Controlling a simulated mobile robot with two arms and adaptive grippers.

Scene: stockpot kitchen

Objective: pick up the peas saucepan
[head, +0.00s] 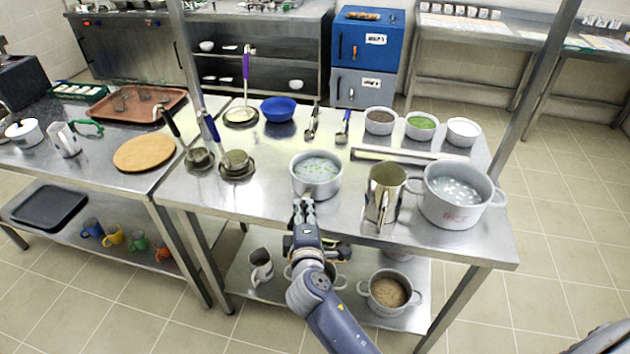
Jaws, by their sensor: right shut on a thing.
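The peas saucepan (300,183) is a grey metal pot near the front edge of the steel table, with pale liquid and green peas inside. It looks upright. My right gripper (303,208) is at the near side of the saucepan, shut on its handle, which the fingers mostly hide. I cannot tell whether the saucepan's base touches the table top. My left gripper is not in view.
A steel jug (385,190) and a large stockpot (450,205) stand to the right. Ladles in small dishes (236,165) stand to the left. A blue bowl (278,109) and several small pots, including a green-filled one (421,126), are farther back. The lower shelf holds more pots (388,293).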

